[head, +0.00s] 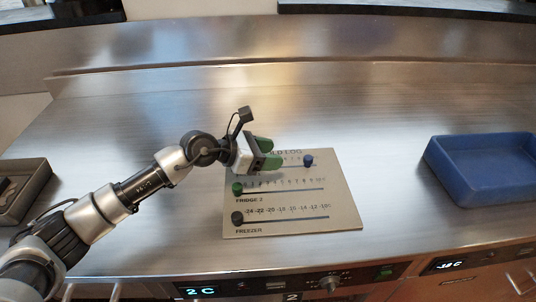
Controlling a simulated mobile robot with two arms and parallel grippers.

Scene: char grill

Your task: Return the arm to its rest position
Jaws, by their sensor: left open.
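My left arm reaches in from the left edge across the steel counter. Its left gripper (270,154) is open, with green fingertips over the upper left part of the log board (340,205). The fingers hide part of the board's heading and top scale. I see nothing held between them. A blue knob (308,160) stands at the right of the top slot. A green knob (237,188) is at the left end of the fridge 2 slot. A black knob (237,217) is at the left end of the freezer slot. My right gripper is out of view.
A blue tray (436,160) sits on the counter at the right. A grey bin (47,189) stands at the left edge, close to my arm. The steel counter (130,125) is clear behind the arm. Displays (202,291) and a dial line the front edge.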

